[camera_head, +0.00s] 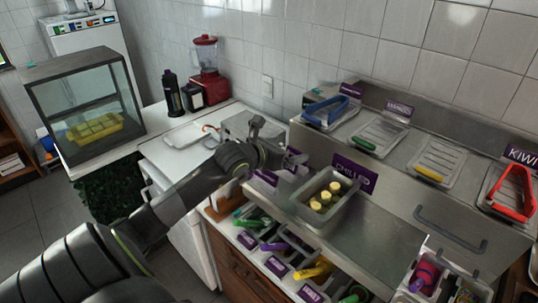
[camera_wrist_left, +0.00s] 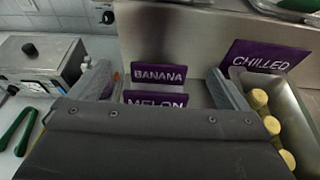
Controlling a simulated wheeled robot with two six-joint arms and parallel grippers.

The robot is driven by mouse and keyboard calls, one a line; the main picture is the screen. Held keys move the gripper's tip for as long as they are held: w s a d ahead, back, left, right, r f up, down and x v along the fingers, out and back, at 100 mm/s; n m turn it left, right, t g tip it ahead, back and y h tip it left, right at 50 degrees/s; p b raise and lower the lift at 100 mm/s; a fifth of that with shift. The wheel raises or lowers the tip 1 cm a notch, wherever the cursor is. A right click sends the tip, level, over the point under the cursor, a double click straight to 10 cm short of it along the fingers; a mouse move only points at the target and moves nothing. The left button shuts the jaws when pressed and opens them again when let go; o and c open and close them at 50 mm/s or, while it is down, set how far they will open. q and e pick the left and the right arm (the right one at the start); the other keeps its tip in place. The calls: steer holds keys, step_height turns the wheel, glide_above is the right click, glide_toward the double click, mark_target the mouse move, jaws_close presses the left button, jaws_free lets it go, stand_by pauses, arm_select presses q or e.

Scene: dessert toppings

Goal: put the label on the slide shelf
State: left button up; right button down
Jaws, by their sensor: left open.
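A purple BANANA label (camera_wrist_left: 160,73) stands upright behind a purple MELON label (camera_wrist_left: 155,98) in the left wrist view, both between my open fingers. My left gripper (camera_head: 277,146) is open at the steel counter's left end, and it also shows in the left wrist view (camera_wrist_left: 160,88). I cannot tell whether a finger touches either label. In the head view, purple labels (camera_head: 266,178) sit just below the gripper, partly hidden by it. The sloped steel shelf (camera_head: 405,150) holds several trays at the back right. My right gripper is not in view.
A steel pan (camera_head: 347,203) with yellow pieces stands right of the gripper, before a purple CHILLED sign (camera_head: 354,174). Bins with coloured tools (camera_head: 275,245) lie in front. A red blender (camera_head: 206,70) and glass case (camera_head: 85,100) stand left. Steel counter (camera_head: 385,245) is clear.

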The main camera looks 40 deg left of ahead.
arm_select(q)
steer(key=shift+b+v, duration=0.6)
steer(key=shift+v, duration=2.9)
steer(key=shift+d, duration=0.1)
